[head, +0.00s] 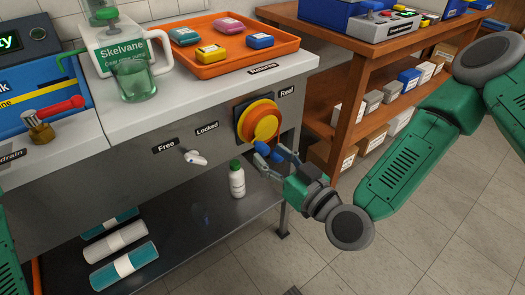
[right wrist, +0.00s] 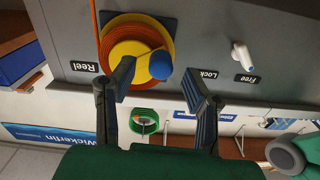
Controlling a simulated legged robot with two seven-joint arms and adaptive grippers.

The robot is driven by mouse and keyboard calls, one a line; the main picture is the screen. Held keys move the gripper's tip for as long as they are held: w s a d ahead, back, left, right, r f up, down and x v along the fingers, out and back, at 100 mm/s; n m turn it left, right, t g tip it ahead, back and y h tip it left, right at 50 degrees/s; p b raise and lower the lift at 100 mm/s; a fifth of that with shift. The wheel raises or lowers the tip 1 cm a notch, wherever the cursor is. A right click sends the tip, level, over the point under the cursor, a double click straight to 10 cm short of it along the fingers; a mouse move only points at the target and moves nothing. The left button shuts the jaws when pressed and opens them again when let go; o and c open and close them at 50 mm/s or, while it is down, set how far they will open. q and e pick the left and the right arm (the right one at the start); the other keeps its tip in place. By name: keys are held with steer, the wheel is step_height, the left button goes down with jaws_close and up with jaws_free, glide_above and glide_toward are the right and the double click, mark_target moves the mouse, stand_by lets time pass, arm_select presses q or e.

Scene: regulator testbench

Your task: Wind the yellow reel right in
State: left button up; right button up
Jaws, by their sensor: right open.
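The yellow reel (head: 262,119) with its orange winding is on the grey bench front beside the label "Reel". In the right wrist view the reel (right wrist: 126,65) appears upside down, with a blue ball knob (right wrist: 160,66) on its face. An orange cord (right wrist: 95,22) runs from the reel to the picture's top edge. My right gripper (head: 275,157) is open just in front of the reel's lower part. In the wrist view its fingers (right wrist: 165,85) stand apart on either side of the knob, with no clear contact. My left gripper is out of view.
A white lever (head: 195,158) is on the bench front near the labels "Free" and "Locked". A white bottle with a green cap (head: 237,180) stands on the lower shelf below the reel. A wooden shelf unit (head: 345,70) stands to the right. Floor is clear at lower right.

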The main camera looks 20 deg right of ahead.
mark_target(254, 135)
steer(key=shift+b+x, duration=0.3)
steer(key=shift+x, duration=1.35)
jaws_close()
steer(key=shift+r, duration=0.1)
steer(key=m+p, duration=0.1)
steer(key=r+m, duration=0.1)
steer(key=m, duration=0.1)
steer(key=shift+a+p, duration=0.2)
steer(key=shift+p, duration=0.2)
steer(key=shift+r+m+p, duration=0.2)
steer(key=shift+m+p, duration=0.05)
steer(key=shift+m, duration=0.5)
steer(key=shift+r+m+p, duration=0.25)
steer(key=shift+m, duration=0.5)
